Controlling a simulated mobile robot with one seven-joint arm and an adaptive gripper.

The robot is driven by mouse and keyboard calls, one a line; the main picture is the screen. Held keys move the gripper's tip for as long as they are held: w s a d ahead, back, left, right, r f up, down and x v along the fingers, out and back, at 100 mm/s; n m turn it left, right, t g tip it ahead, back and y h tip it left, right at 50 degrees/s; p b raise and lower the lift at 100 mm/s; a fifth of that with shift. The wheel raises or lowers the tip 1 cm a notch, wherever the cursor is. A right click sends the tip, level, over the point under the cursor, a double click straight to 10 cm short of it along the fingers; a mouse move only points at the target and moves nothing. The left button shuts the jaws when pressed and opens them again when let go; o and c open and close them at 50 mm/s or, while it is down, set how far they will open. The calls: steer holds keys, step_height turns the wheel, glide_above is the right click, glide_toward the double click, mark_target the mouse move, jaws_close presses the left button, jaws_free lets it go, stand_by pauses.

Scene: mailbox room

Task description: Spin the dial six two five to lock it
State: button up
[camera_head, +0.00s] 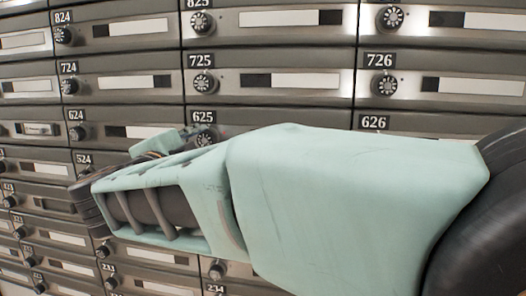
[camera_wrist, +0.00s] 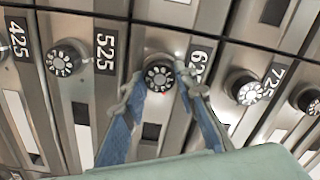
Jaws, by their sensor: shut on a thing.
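The dial of box 625 (camera_wrist: 159,75) is a round black knob with white marks around its face, in the upper middle of the wrist view. In the head view the 625 label (camera_head: 203,117) shows, and the dial (camera_head: 205,139) is partly hidden behind my gripper. My gripper (camera_wrist: 164,84) is shut on this dial, with one blue finger on each side of it. In the wrist view the fingers cover part of its number plate, and only "62" can be read. A small red mark shows at the dial's lower edge.
Neighbouring dials stand close by in the wrist view, at 525 (camera_wrist: 63,58) and beside the 725 plate (camera_wrist: 243,88). The dial of 725 (camera_head: 203,83) is just above in the head view. My arm hides several boxes at the lower right.

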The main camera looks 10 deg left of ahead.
steer(key=m+b, duration=1.2)
steer(key=m, duration=1)
steer(key=shift+m, duration=0.4)
steer(key=o, duration=1.2)
steer(key=shift+c, duration=0.2)
step_height(320, 180, up, 10)
steer(key=shift+a, duration=0.1)
